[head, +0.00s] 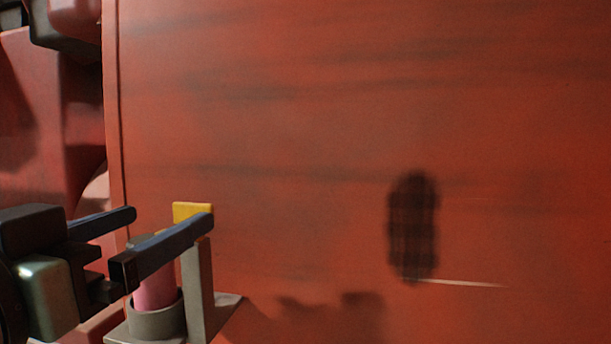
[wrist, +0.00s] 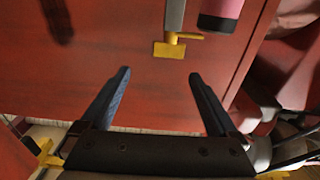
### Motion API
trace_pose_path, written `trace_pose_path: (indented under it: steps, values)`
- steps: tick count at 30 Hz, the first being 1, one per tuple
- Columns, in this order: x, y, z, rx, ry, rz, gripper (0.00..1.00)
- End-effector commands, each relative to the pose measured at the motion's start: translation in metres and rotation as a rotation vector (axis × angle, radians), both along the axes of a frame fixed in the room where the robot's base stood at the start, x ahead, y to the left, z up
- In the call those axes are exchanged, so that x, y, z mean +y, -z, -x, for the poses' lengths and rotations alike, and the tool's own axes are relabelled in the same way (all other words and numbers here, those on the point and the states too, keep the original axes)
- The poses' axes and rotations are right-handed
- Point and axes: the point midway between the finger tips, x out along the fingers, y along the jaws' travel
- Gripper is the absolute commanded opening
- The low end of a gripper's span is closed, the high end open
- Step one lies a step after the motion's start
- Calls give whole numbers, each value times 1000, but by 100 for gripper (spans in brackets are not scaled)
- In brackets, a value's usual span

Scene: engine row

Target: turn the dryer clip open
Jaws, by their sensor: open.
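The dryer clip, a small yellow piece, shows in the head view (head: 191,211) at the top of a grey upright post. In the wrist view the yellow clip (wrist: 169,49) is at the end of a grey bar, with a short yellow arm pointing right. A pink cylinder, likely the dryer (head: 156,290), stands in a grey cup beside the post; it also shows in the wrist view (wrist: 223,10) with a dark end. My gripper (head: 172,215) is open and empty. In the wrist view the clip lies beyond the gap between my fingertips (wrist: 159,73); no contact is clear.
A large flat red panel (head: 330,130) fills most of the head view. A dark oblong shadow (head: 413,227) lies on it at the right. Red bulky machinery (head: 45,120) stands at the left. The panel right of the post is clear.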

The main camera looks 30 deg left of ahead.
Motion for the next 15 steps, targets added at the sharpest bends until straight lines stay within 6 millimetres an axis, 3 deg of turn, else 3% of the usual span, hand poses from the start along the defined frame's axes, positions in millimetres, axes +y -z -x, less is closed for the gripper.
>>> trace_pose_path:
  steps: [3,7,15]
  values:
    - [9,1,7,33,-15,9,95]
    - [12,3,-1,41,-15,12,95]
    - [24,2,-52,41,-15,11,95]
